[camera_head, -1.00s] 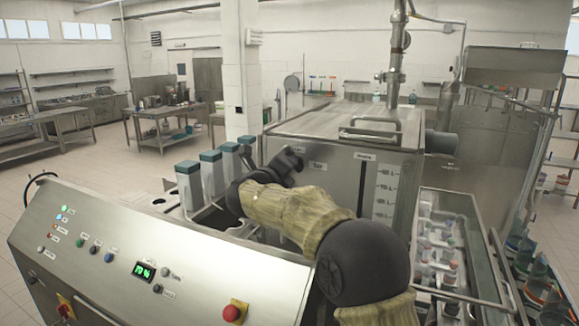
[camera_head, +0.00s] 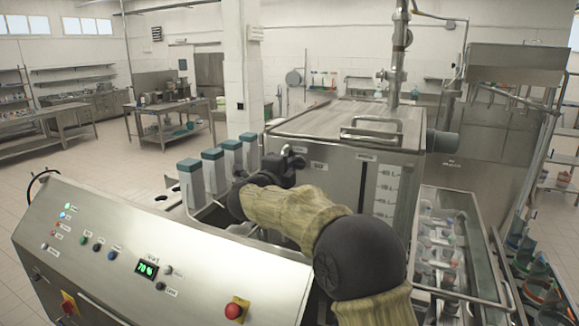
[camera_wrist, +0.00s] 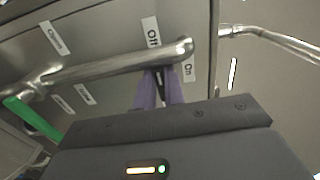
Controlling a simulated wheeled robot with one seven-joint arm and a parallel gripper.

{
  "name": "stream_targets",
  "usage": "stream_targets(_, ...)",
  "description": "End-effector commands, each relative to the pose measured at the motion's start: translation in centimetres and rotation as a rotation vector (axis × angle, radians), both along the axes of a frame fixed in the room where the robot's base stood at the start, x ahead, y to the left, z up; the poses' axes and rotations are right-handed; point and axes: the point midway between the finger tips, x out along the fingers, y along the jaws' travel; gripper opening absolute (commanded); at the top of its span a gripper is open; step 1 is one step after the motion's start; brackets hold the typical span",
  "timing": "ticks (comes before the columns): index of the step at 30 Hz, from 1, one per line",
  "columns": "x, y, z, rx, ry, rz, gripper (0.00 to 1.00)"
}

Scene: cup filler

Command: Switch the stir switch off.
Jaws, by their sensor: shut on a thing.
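My gripper (camera_wrist: 160,76) has its purple fingers close together at the tank front, between the Off label (camera_wrist: 152,32) and the On label (camera_wrist: 188,70). A narrow dark piece (camera_wrist: 160,90) shows between them and looks like part of the stir switch. The rest of the switch is hidden, and I cannot tell its position. A metal pipe (camera_wrist: 110,68) passes directly above the fingertips in the wrist view. In the head view, my gripper (camera_head: 287,163) is dark and small against the tank (camera_head: 340,180), left of a small label.
A green lever (camera_wrist: 25,118) sits at the pipe's left end. A glass-walled bath (camera_head: 440,240) is at right.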

Motion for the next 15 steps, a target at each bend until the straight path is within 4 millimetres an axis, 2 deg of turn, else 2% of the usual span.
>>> stream_targets(10, -0.01, 0.14, -0.03, -0.005, 0.002, 0.004, 0.0)
stream_targets(11, -0.01, 0.14, -0.03, -0.005, 0.002, 0.004, 0.17)
stream_targets(12, -0.02, 0.13, -0.03, -0.005, 0.002, 0.003, 0.25)
stream_targets(13, -0.01, 0.12, -0.03, -0.005, 0.002, 0.003, 0.31)
stream_targets(15, -0.01, 0.1, -0.03, -0.004, 0.001, 0.003, 0.33)
